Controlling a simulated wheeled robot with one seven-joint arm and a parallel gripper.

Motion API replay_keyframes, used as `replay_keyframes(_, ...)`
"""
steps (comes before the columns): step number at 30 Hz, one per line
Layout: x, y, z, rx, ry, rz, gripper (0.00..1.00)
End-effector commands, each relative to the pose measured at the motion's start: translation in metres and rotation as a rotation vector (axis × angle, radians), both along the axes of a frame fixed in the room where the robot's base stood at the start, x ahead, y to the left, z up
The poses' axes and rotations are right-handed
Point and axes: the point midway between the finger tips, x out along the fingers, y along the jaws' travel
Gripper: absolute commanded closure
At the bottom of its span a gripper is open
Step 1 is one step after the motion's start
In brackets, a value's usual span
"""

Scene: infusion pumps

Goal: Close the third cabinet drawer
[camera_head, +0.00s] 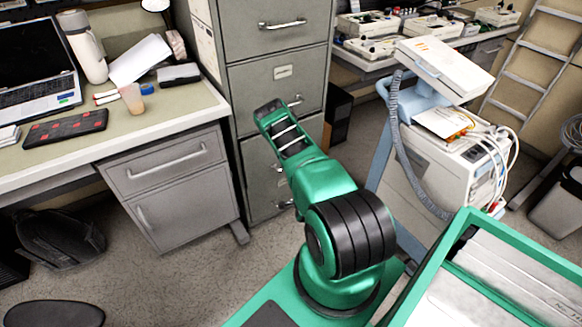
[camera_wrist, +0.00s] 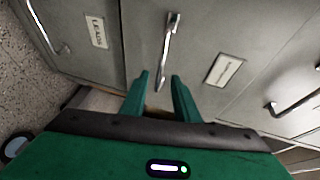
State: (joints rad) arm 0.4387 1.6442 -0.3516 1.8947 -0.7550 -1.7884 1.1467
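The grey filing cabinet (camera_head: 275,78) stands at the middle back of the head view. My arm covers much of its lower drawers, including most of the third drawer front (camera_head: 256,160). In the wrist view, a grey drawer front (camera_wrist: 200,35) with a label and a metal handle (camera_wrist: 168,45) lies ahead. My gripper (camera_wrist: 158,76) is open, with two green fingers apart. The handle's near end shows between the fingertips; contact cannot be told. A pale strip and dark gap show beside the left finger. How far the drawer stands out is unclear. The head view hides my fingers.
A neighbouring drawer front labelled LEADS (camera_wrist: 85,45) lies on the floor side in the wrist view. A desk (camera_head: 150,130) with a laptop stands left of the cabinet. A white medical cart (camera_head: 440,165) stands to the right. Floor (camera_head: 185,275) is clear front left.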

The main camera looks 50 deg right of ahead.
Motion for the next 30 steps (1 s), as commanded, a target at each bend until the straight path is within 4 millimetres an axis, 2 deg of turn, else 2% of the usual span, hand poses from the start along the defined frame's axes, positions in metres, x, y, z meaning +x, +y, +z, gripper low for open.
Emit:
replay_keyframes(6, 0.032, -0.022, -0.007, 0.001, -0.003, 0.0, 0.72)
replay_keyframes(12, 0.053, -0.036, -0.011, 0.0, -0.002, 0.002, 0.72)
replay_keyframes(18, 0.061, -0.042, -0.013, -0.001, 0.0, 0.003, 0.72)
replay_keyframes(26, 0.062, -0.042, -0.013, -0.001, 0.001, 0.004, 0.72)
replay_keyframes(27, 0.062, -0.042, -0.013, -0.001, 0.001, 0.004, 0.77)
replay_keyframes(30, 0.062, -0.042, -0.013, 0.0, 0.002, 0.004, 1.0)
